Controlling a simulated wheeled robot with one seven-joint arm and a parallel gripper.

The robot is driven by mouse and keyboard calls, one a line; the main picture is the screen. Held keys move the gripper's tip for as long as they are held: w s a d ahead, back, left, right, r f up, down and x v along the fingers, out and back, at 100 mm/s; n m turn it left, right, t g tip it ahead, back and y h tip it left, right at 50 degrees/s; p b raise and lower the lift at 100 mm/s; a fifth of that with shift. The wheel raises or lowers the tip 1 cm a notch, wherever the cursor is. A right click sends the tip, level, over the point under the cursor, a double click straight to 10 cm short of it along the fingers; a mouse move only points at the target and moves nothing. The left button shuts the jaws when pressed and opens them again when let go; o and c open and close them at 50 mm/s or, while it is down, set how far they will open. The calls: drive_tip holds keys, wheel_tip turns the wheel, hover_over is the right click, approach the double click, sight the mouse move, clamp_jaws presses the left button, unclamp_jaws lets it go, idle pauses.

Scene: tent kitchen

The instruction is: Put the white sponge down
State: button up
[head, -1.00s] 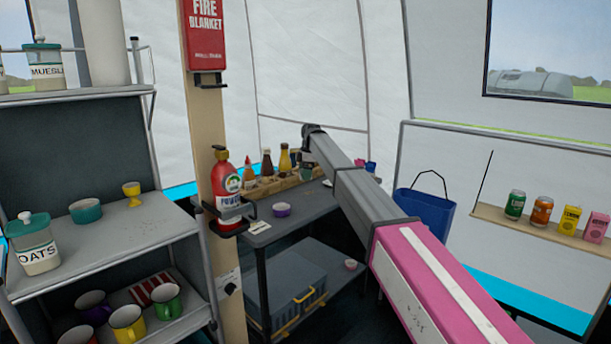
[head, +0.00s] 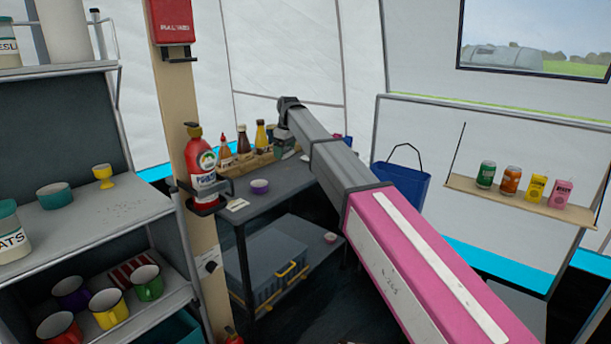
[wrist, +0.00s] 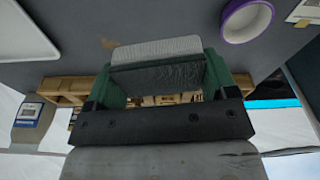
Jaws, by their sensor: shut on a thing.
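The white sponge (wrist: 157,47) shows in the wrist view as a pale, flat block with a dark side facing the camera. My gripper (wrist: 160,68) has green fingers on both sides of it and is shut on it. The sponge is over the grey top of the trolley (wrist: 155,17); I cannot tell whether it touches that surface. In the head view my gripper (head: 284,141) is small, at the far end of my arm, above the back of the trolley top (head: 285,186). The sponge cannot be made out there.
A purple bowl (head: 260,186) stands on the trolley top; it also shows in the wrist view (wrist: 246,20). A white tray (wrist: 22,38) lies at the wrist view's upper left. A wooden rack (head: 244,163) with sauce bottles lines the back.

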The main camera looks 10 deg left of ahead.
drive_tip(key=shift+s+d+r+m, duration=0.15)
drive_tip(key=shift+s+d+m, duration=0.15)
drive_tip(key=shift+s+m, duration=0.2)
drive_tip(key=shift+s+d+r+m, duration=0.1)
drive_tip(key=shift+s+d+m, duration=0.15)
drive_tip(key=shift+s+m, duration=0.2)
hover_over(305, 173)
drive_tip(key=f, duration=0.7)
drive_tip(key=shift+s+d, duration=0.25)
drive_tip(key=shift+f, duration=1.95)
drive_tip(key=o, duration=0.9)
drive_tip(key=shift+f, duration=0.15)
drive_tip(key=r, duration=0.4)
drive_tip(key=d+r, duration=0.1)
drive_tip(key=r, duration=0.7)
drive_tip(key=shift+s+d+r, duration=0.1)
drive_tip(key=shift+s+d, duration=0.25)
drive_tip(key=shift+s, duration=0.05)
